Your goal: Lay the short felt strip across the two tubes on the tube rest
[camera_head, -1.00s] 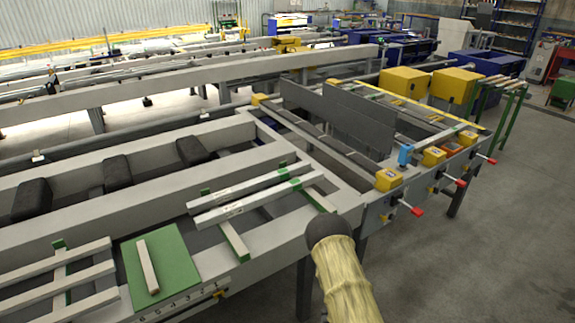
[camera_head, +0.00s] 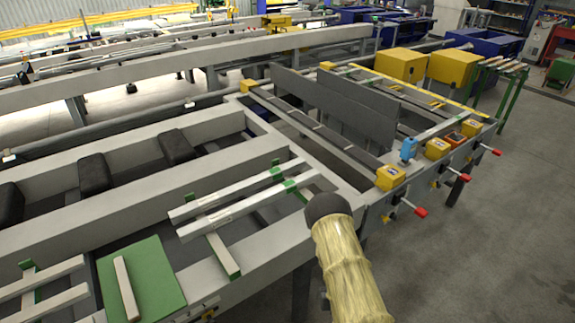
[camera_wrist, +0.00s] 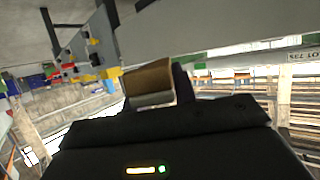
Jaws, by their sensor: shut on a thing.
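Two pale square tubes (camera_head: 222,194) lie side by side in the middle of the head view, on green rest bars (camera_head: 222,255) over the table frame. The tubes carry small green patches near their right ends. My gripper (camera_wrist: 152,100) shows in the wrist view, shut on a short brown-tan piece (camera_wrist: 148,77) that looks like the felt strip. The dark body of the gripper hides part of the piece. In the head view only my sleeved arm shows, right of the tubes' right ends; the gripper and the held piece are hidden there.
A green mat (camera_head: 160,272) with a pale strip (camera_head: 126,288) on it lies at the lower left. More pale bars (camera_head: 40,285) sit beside it. Upright grey plates (camera_head: 345,110) and yellow blocks (camera_head: 391,177) with red-handled clamps stand to the right.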

